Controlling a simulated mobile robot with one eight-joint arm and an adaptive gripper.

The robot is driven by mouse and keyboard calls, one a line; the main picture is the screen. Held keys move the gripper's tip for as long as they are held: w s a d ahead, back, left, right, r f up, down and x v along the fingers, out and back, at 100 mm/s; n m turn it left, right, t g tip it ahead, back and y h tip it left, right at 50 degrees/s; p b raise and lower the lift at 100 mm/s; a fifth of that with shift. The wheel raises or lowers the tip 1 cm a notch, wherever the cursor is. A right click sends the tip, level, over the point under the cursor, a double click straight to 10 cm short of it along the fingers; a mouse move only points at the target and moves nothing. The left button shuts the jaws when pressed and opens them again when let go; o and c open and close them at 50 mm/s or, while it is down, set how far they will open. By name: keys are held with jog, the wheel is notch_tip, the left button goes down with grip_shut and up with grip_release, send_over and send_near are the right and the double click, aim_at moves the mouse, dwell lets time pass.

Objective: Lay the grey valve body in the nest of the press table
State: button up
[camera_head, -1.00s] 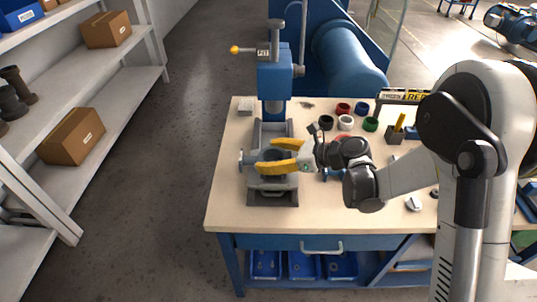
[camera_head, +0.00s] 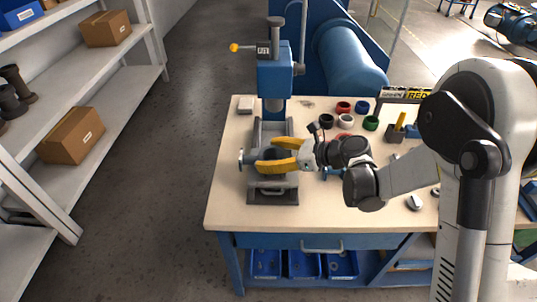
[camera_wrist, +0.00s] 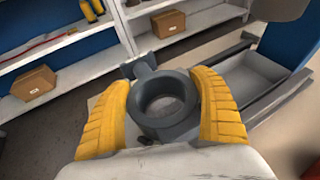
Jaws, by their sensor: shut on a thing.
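The grey valve body (camera_wrist: 165,107), a ring with a round bore and a small stem at one side, is held between the two yellow fingers of my gripper (camera_wrist: 166,105). In the head view my gripper (camera_head: 274,154) reaches in from the right, shut on the valve body (camera_head: 268,155), whose flanged stem points left. They are over the grey press table (camera_head: 273,192) below the press ram. The nest is hidden under the valve body and fingers, so I cannot tell whether the body touches it.
The blue press head (camera_head: 274,75) with its yellow-knobbed lever stands behind my gripper. Several coloured rings (camera_head: 345,121) and a holder (camera_head: 396,131) lie on the right of the bench (camera_head: 228,195). The bench's front left is clear. A shelf rack (camera_head: 110,95) stands at left.

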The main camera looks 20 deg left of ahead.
jog(key=o, duration=1.5)
jog(key=v, duration=1.2)
